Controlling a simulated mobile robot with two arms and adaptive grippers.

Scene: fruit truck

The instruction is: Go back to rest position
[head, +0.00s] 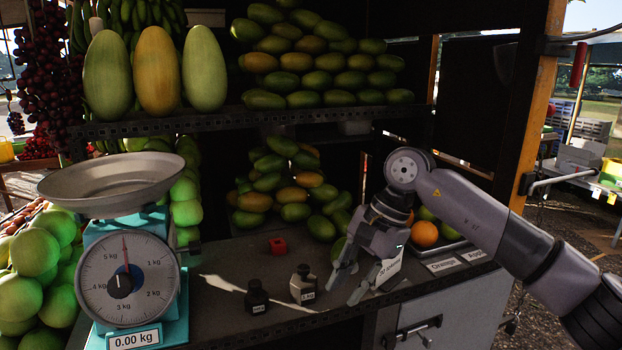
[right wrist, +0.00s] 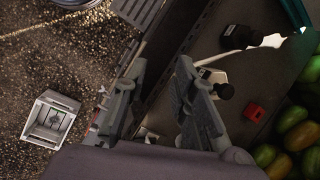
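My right gripper (head: 352,284) reaches in from the right in the head view, hanging over the front edge of the counter (head: 225,262). Its fingers are apart, with nothing seen between them. In the right wrist view the open fingers (right wrist: 158,68) point toward the counter's edge. A pale weight with a dark knob (head: 303,287) stands just left of the gripper, seemingly apart from it. A black weight (head: 256,297) stands further left. My left gripper is in neither view.
A scale (head: 126,278) with an empty pan reads 0.00 kg at left. A red cube (head: 277,245) lies behind the weights. Oranges (head: 425,234) sit in a tray behind the right gripper. Fruit shelves (head: 300,115) rise at the back. A wooden post (head: 535,100) stands at right.

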